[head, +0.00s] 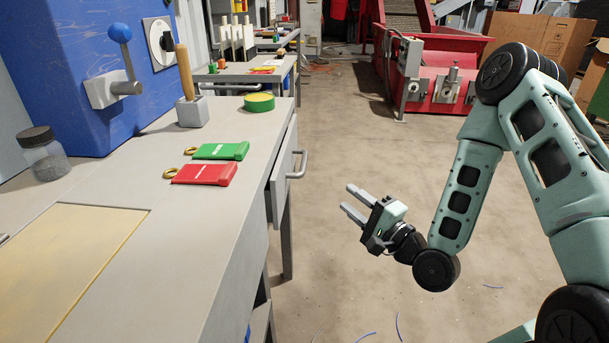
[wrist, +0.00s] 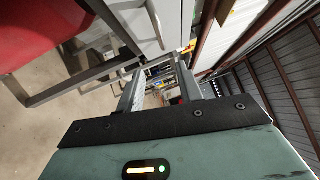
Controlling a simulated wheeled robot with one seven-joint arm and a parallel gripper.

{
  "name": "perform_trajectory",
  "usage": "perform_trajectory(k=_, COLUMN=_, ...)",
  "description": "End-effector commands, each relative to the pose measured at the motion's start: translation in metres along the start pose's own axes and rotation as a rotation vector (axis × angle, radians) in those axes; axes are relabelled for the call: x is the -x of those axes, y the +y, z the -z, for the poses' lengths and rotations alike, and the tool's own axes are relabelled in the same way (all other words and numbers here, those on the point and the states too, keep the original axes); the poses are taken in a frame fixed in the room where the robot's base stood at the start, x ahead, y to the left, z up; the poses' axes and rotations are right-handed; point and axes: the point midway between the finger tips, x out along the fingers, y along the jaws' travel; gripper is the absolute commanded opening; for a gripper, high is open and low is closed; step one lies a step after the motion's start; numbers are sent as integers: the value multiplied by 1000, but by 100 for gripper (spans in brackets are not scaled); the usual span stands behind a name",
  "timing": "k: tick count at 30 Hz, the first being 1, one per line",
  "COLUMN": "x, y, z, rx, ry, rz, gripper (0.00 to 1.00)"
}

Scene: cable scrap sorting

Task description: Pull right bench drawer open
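The bench drawer (head: 282,178) is in the right side of the grey bench in the head view. Its front faces the aisle and carries a metal bar handle (head: 299,163). From this angle I cannot tell whether it sits fully closed. My gripper (head: 347,198) is in the air to the right of the handle and apart from it, fingers pointing left towards the bench. The two fingers are spread with nothing between them; the gap also shows in the wrist view (wrist: 157,88). A curved metal handle on a pale panel shows at the top of the wrist view (wrist: 154,22).
On the bench top (head: 130,235) lie a green tag (head: 221,151) and a red tag (head: 204,174). A green round tin (head: 259,102) stands near the bench edge. Red machinery (head: 440,84) stands at the back. The aisle floor (head: 335,120) is mostly clear, with thin blue cable scraps.

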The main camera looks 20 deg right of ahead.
Motion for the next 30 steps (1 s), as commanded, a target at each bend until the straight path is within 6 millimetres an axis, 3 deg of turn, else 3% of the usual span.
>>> perform_trajectory(k=11, x=-27, y=4, z=2, rx=-2, ry=2, rz=15, gripper=36)
perform_trajectory(k=24, x=-120, y=-2, z=1, rx=-4, ry=3, rz=13, gripper=36)
perform_trajectory(k=30, x=-154, y=-2, z=2, rx=-4, ry=4, rz=12, gripper=36)
